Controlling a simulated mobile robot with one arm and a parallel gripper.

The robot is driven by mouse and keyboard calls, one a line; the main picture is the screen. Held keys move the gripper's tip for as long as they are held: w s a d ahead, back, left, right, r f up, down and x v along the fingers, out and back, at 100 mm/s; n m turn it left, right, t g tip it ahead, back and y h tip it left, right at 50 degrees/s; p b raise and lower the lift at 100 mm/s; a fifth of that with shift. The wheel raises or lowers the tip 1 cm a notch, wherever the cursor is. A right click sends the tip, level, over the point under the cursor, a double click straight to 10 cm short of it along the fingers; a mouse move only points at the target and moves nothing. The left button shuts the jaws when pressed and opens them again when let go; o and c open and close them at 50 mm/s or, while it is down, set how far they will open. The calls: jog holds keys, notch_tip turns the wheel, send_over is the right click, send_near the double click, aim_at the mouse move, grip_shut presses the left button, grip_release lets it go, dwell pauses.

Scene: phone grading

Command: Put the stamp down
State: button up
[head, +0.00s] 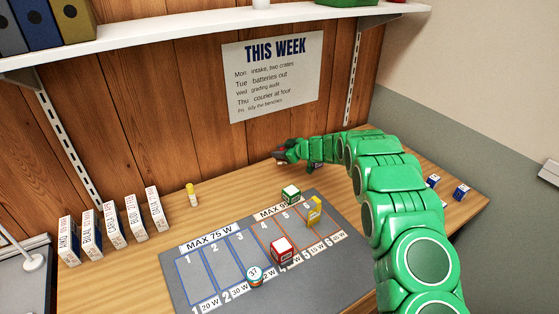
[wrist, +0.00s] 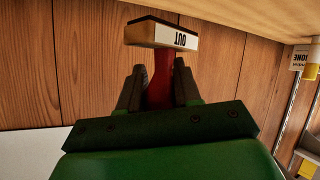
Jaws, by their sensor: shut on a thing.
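The stamp (wrist: 162,80) has a red handle and a pale wooden block at its end marked OUT (wrist: 180,40). In the wrist view my gripper (wrist: 160,88) is shut on the red handle, with one dark finger on each side. The block is beyond the fingertips. In the head view my gripper (head: 284,156) is near the wooden back wall, behind the grey mat and below the poster. The stamp is small and mostly hidden there; its exact height above the table I cannot tell.
The grey mat (head: 185,275) holds a red box (head: 283,250), a green box (head: 291,195), a yellow piece (head: 315,211) and a disc marked 37 (head: 254,274). Several upright labelled boxes (head: 110,224) and a yellow-topped bottle (head: 192,194) stand left. Blue boxes (head: 461,193) are right.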

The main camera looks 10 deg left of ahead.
jog(key=shift+w+a+f, duration=0.25)
jog(key=shift+w+f, duration=0.15)
jog(key=shift+f, duration=0.2)
jog(key=shift+w+a+f, duration=0.2)
jog(key=shift+w+f, duration=0.2)
jog(key=shift+f, duration=1.8)
jog(key=o, duration=1)
jog(key=shift+f, duration=0.1)
jog(key=shift+o, duration=0.2)
jog(key=shift+d+r, duration=0.35)
jog(key=shift+d, duration=0.05)
jog(key=v, duration=1.1)
jog(key=shift+s, duration=0.1)
